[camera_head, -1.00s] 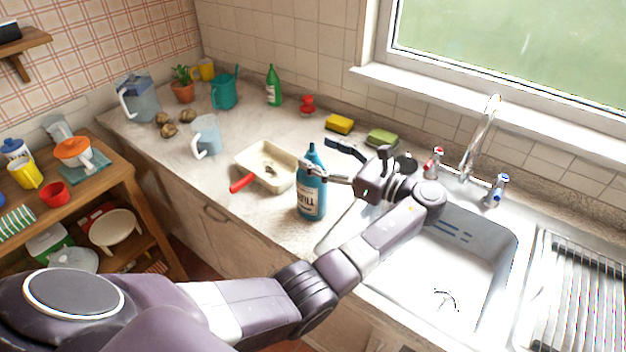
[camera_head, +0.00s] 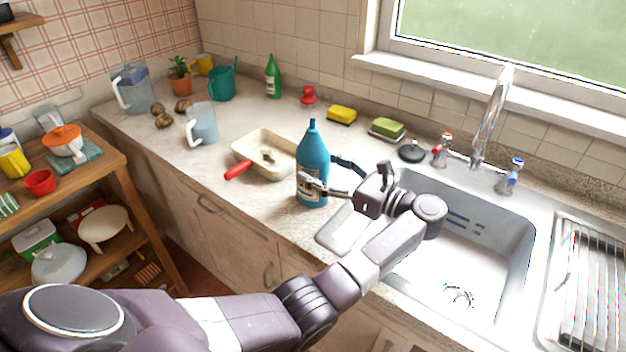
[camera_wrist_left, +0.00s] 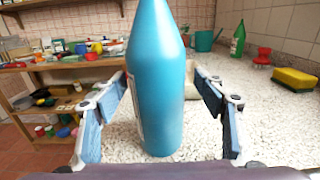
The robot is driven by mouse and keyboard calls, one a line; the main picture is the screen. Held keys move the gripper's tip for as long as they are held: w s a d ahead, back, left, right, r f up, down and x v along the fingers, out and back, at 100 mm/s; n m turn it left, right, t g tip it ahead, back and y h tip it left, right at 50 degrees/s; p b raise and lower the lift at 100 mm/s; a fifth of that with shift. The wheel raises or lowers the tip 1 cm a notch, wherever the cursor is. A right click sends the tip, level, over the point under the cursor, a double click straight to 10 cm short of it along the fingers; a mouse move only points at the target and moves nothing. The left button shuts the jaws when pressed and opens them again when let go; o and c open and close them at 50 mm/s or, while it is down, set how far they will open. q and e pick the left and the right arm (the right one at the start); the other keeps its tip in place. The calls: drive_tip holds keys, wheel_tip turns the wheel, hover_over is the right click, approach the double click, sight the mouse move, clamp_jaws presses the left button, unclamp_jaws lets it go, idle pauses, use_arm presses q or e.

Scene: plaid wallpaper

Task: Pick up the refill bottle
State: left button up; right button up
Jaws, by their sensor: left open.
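The refill bottle (camera_head: 313,158) is blue with a pale label and stands upright on the counter, left of the sink. My left gripper (camera_head: 318,178) is open at the bottle, with one finger in front of it and the other partly hidden behind it. In the left wrist view the bottle (camera_wrist_left: 156,85) stands between the two spread fingers (camera_wrist_left: 160,112), with a visible gap on each side. The bottle's top is cut off in that view. My right gripper is not in view.
A cream dish (camera_head: 262,146) with a red handle sits just left of the bottle. The sink (camera_head: 460,245) lies to the right. A yellow sponge (camera_head: 341,114), a green sponge (camera_head: 387,126) and a green bottle (camera_head: 272,78) stand along the back.

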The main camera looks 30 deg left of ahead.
sight(297, 159)
use_arm(q)
drive_tip(key=a+p, duration=0.1)
drive_tip(key=a, duration=0.2)
drive_tip(key=shift+a, duration=0.25)
drive_tip(key=a+p, duration=0.1)
drive_tip(key=a, duration=0.2)
drive_tip(key=shift+w+a+f, duration=0.1)
drive_tip(key=shift+a, duration=0.15)
drive_tip(key=shift+a+f, duration=0.1)
drive_tip(key=shift+a, duration=0.3)
drive_tip(key=shift+d, duration=0.15)
drive_tip(key=c, duration=0.4)
clamp_jaws()
